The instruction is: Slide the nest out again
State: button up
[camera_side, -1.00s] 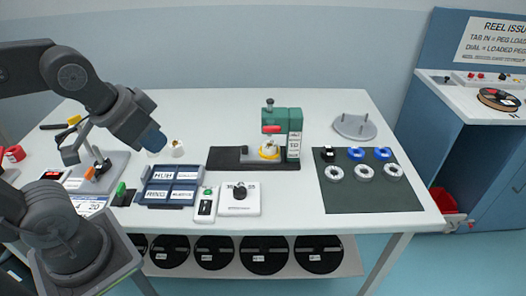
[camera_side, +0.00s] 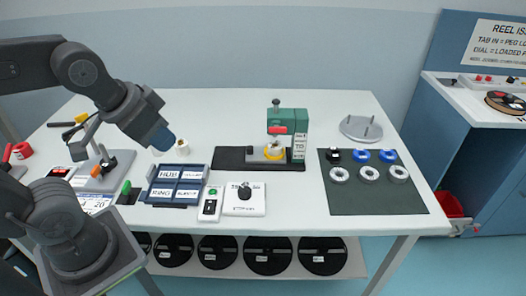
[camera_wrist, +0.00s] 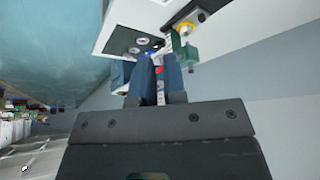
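The green press (camera_side: 300,123) stands on a dark base plate (camera_side: 232,158) near the middle of the table. Its grey nest (camera_side: 256,154) sits on that plate under the red-tipped head, with a yellow ring (camera_side: 273,153) in it. I cannot tell exactly how far in the nest is. My gripper (camera_side: 163,141) hangs in the air left of the press, above the table's left part, touching nothing. In the wrist view its two blue fingers (camera_wrist: 158,62) stand a little apart with nothing held. The press (camera_wrist: 184,50) shows beyond them, with its yellow part.
A blue labelled tray (camera_side: 176,184), a white switch box (camera_side: 211,204) and a white dial box (camera_side: 243,199) lie in front of the press. A dark mat (camera_side: 373,205) with several rings lies right. A grey peg plate (camera_side: 361,129) is behind it. The back of the table is clear.

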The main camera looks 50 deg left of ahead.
jog(key=o, duration=0.6)
jog(key=w+a+r+n+g, duration=0.1)
jog(key=w+a+r+n, duration=0.1)
jog(key=w, duration=0.7)
jog(key=shift+w+g, duration=0.35)
jog(key=shift+g, duration=0.05)
jog(key=shift+o, duration=0.4)
jog(key=w+a+f+n, duration=0.1)
jog(key=w+a+n, duration=0.1)
jog(key=w, duration=0.4)
jog(key=shift+w+g, duration=0.2)
jog(key=shift+g, duration=0.2)
jog(key=n+g, duration=0.3)
jog(key=n, duration=0.2)
send_over(249, 147)
notch_tip(249, 147, down, 14)
notch_tip(249, 147, down, 14)
jog(key=shift+w+r, duration=0.15)
jog(key=shift+r, duration=0.05)
grip_shut()
